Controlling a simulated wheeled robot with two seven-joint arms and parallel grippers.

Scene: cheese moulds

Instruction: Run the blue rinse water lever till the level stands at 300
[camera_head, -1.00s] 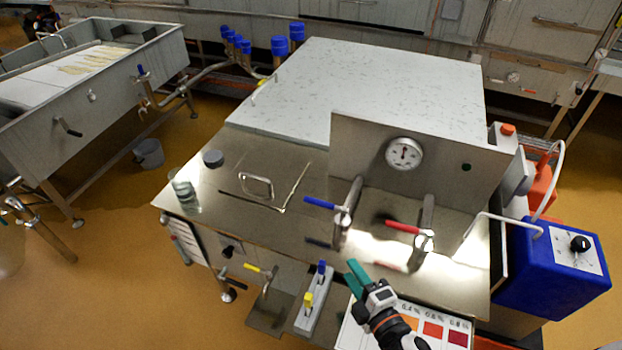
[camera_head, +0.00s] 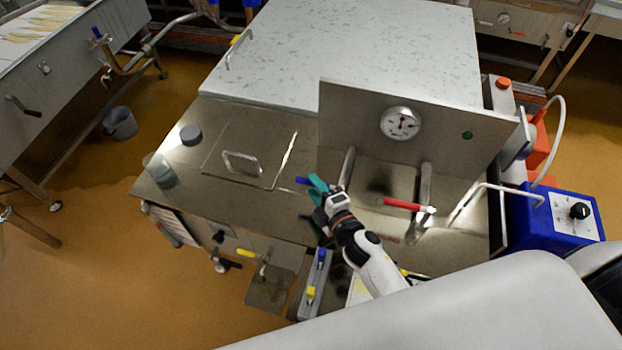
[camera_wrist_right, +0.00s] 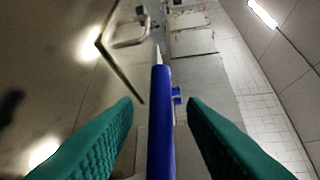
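The blue lever (camera_head: 301,180) sits on a tap below the upright steel panel, pointing left; my gripper hides most of it in the head view. In the right wrist view the lever (camera_wrist_right: 161,125) runs lengthwise between the two teal fingers. My right gripper (camera_head: 317,187) is at the lever, its fingers open on either side with gaps showing. A clear glass vessel (camera_head: 160,170) stands at the counter's left end; I cannot read a level on it. My left gripper is not in view.
A red lever (camera_head: 404,204) on a second tap is close to the right. A round dial (camera_head: 400,123) is on the panel (camera_head: 340,105) behind. A lid handle (camera_head: 242,163) and a grey round piece (camera_head: 191,134) lie left. A blue pump box (camera_head: 555,222) stands at right.

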